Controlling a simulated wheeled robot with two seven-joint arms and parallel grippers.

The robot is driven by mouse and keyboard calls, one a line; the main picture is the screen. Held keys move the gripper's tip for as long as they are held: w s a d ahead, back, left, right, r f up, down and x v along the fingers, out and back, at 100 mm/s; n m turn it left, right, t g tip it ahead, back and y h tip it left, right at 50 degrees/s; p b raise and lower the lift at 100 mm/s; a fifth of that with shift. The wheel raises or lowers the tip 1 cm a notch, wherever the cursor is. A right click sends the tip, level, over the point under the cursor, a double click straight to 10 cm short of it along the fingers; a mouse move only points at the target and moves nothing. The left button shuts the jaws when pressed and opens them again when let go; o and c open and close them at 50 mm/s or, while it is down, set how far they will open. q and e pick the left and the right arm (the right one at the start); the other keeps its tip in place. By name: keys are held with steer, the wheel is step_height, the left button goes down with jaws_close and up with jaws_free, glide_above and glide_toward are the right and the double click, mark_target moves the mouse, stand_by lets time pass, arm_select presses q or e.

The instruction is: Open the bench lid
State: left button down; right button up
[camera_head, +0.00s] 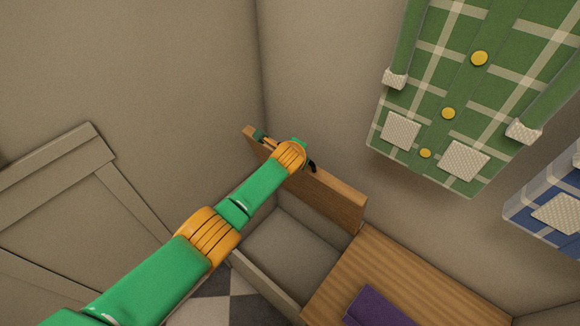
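The bench lid (335,198) is a wooden panel that stands raised at a steep angle, with the open bench compartment (290,250) showing below it. The compartment looks empty where I can see into it. My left arm reaches in from the lower left, and my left gripper (288,153) is at the lid's upper edge. The wrist hides most of the gripper; dark parts show on both sides of it. I cannot tell whether the fingers touch or hold the lid. My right gripper is not in view.
The fixed wooden bench top (385,270) continues to the right, with a purple item (375,308) on it. A green plaid shirt (440,90) and a blue plaid garment (550,205) hang at the right. A panelled board (75,200) is at the left. Walls meet behind the lid.

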arm_select(q)
steer(key=shift+w+d+r, duration=0.1)
steer(key=shift+w+d, duration=0.15)
steer(key=shift+w, duration=0.05)
steer(key=c, duration=0.8)
jaws_free()
steer(key=shift+c, duration=0.2)
steer(key=r+p, duration=0.1)
steer(key=p, duration=0.1)
steer(key=s+r+p, duration=0.1)
steer(key=p, duration=0.1)
steer(key=shift+s+r, duration=0.2)
steer(key=shift+r, duration=0.05)
steer(key=v, duration=0.1)
steer(key=p+v, duration=0.2)
steer(key=v, duration=0.1)
steer(key=shift+s+f, duration=0.2)
steer(key=shift+s, duration=0.15)
